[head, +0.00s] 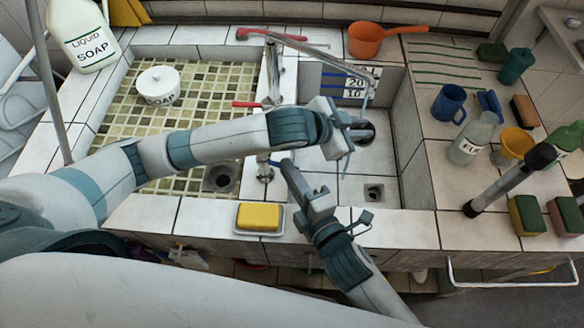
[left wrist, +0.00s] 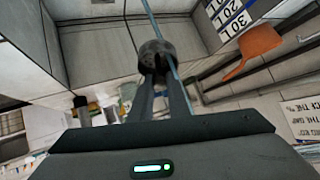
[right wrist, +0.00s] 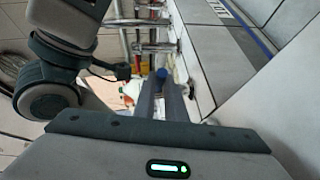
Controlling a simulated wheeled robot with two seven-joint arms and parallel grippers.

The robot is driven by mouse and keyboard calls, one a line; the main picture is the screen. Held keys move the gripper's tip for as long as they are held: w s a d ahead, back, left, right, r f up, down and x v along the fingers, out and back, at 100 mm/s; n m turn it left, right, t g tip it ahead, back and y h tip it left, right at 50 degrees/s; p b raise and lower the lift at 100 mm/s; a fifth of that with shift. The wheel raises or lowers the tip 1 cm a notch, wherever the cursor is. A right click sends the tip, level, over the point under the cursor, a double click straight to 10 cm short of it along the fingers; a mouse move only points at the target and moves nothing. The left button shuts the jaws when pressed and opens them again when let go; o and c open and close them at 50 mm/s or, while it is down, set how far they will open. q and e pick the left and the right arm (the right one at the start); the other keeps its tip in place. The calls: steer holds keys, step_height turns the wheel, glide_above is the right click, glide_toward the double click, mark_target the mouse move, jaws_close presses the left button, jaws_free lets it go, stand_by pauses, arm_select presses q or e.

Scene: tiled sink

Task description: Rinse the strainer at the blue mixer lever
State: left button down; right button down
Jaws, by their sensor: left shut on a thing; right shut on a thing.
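The strainer (head: 364,133) is a dark round piece over the right basin. My left gripper (head: 346,127) is shut on it. In the left wrist view, the strainer (left wrist: 155,51) sits between the fingertips, and a thin blue water stream (left wrist: 160,30) runs down at it. The stream (head: 369,88) also shows in the head view, falling from the end of the metal spout (head: 318,47). My right gripper (head: 287,163) is at the front of the mixer, shut on the blue lever (right wrist: 162,73), whose tip shows between the fingers. The red lever (head: 247,104) points left.
A soap tub (head: 158,86) stands in the tiled left basin. A yellow sponge (head: 259,217) lies on the front ledge. An orange pan (head: 366,40) is behind, and a blue mug (head: 449,103) and bottle (head: 471,138) stand right. A drain (head: 374,192) lies in the right basin.

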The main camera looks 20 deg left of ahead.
steer(key=shift+s, duration=0.2)
steer(key=c, duration=1.8)
jaws_free()
steer(key=v, duration=1.2)
steer(key=shift+s+a, duration=0.15)
steer(key=shift+a, duration=0.1)
